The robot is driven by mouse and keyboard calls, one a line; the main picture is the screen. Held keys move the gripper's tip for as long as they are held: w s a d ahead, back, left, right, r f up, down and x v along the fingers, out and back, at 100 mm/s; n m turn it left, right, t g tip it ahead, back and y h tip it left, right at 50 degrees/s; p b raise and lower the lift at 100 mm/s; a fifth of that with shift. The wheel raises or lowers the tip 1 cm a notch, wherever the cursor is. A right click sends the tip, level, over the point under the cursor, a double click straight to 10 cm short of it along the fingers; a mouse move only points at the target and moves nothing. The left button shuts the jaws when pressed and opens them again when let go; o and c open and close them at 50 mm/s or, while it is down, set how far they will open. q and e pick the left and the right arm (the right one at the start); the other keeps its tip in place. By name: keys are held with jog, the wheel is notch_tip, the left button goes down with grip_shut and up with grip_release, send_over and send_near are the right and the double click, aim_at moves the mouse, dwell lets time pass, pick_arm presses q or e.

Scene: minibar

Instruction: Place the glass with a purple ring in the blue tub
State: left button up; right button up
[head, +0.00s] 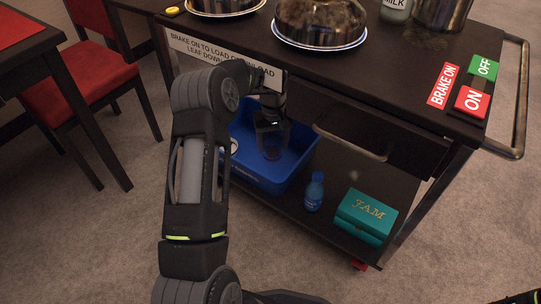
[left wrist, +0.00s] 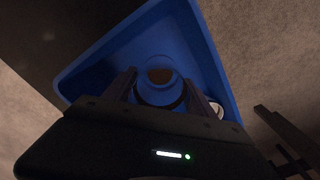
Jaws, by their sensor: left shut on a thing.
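The blue tub (head: 285,172) stands on the cart's lower shelf, and its walls fill much of the left wrist view (left wrist: 205,55). My left gripper (head: 270,108) reaches in under the cart's top, over the tub. It is shut on a clear glass (head: 271,142), which hangs over or inside the tub. The glass shows between the fingers in the left wrist view (left wrist: 160,92); the ring looks dark, and its colour is hard to tell. I cannot tell whether the glass touches the tub floor. My right gripper is out of view.
A white round item (head: 234,146) sits at the tub's left side.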

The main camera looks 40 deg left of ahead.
aim_at(273, 153)
pick_arm(q)
notch_tip(273, 153, down, 4)
jog(key=shift+f+b, duration=0.25)
jog(key=shift+b, duration=0.75)
jog(key=shift+f, duration=0.2)
jog(key=shift+f+b, duration=1.05)
jog(key=shift+f, duration=1.45)
jog(key=shift+f, duration=0.2)
jog(key=o, duration=1.6)
